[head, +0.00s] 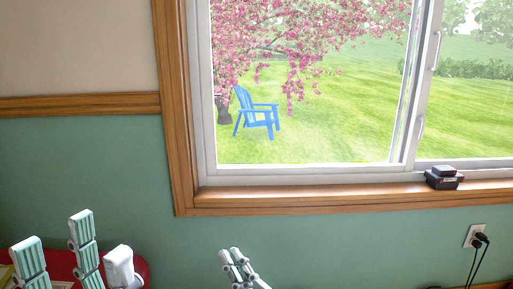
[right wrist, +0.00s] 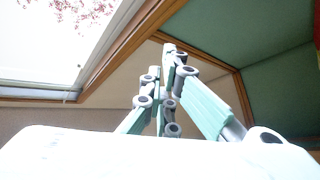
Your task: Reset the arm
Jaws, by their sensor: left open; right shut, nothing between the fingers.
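My left gripper (head: 54,230) is at the bottom left of the head view, in front of the green wall. Its two white and green fingers point up and stand apart, with nothing between them. My right gripper (head: 234,254) is at the bottom centre of the head view, with its fingers together and empty. It also shows in the right wrist view (right wrist: 169,58), where its fingers point up and meet at the tips. The lower parts of both arms are cut off by the frame. No piano can be made out.
A red rounded object (head: 143,268) lies behind my left gripper, mostly hidden. A wood-framed window (head: 186,150) fills the upper right, with a small black box (head: 444,180) on its sill. Plugs and cords (head: 478,242) hang from an outlet at right. The space between the grippers looks clear.

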